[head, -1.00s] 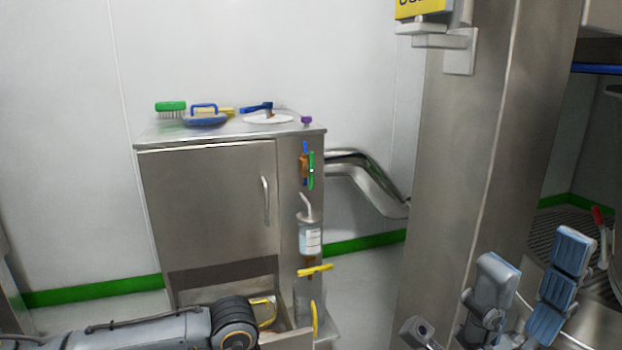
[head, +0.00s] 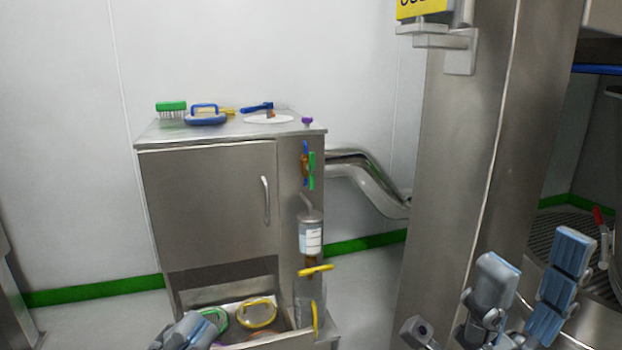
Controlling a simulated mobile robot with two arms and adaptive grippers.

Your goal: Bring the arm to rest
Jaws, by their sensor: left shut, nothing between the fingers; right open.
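My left gripper (head: 185,332) shows at the bottom edge of the head view, left of centre, in front of the open lower drawer (head: 297,336) of a steel cabinet. It is shut and empty; the rest of its arm is out of view. My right gripper (head: 532,262) is at the lower right, in front of a steel column. Its blue-padded fingers are spread apart with nothing between them.
The steel cabinet (head: 215,205) carries brushes and a white disc on top. A bottle (head: 310,235) hangs on its side. The drawer holds green and yellow rings (head: 257,313). The steel column (head: 470,150) stands close on the right. Floor left of the cabinet is clear.

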